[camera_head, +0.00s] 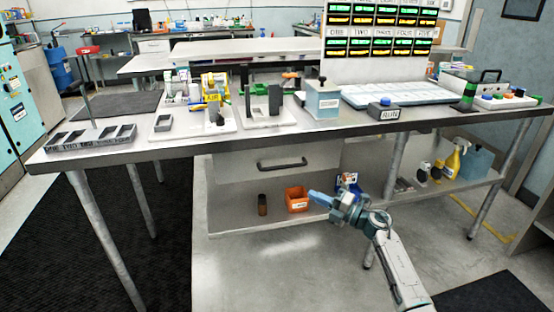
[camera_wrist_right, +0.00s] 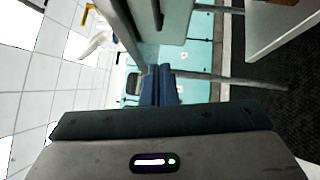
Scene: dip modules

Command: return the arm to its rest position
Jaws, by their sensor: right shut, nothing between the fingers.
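My right arm comes in from the lower right in the head view. Its gripper (camera_head: 317,196) is in front of the workbench, below the tabletop level, with its blue fingers pointing left. The fingers are shut with nothing between them. In the right wrist view the blue fingers (camera_wrist_right: 159,85) lie together in the middle of the picture, and no object is held. My left gripper is not in view.
The workbench (camera_head: 240,137) spans the view and bears a grey slotted tray (camera_head: 92,139), a light blue box (camera_head: 322,100) and a pale panel (camera_head: 400,94). An orange bin (camera_head: 297,199) is on the lower shelf behind my right gripper. The floor in front is clear.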

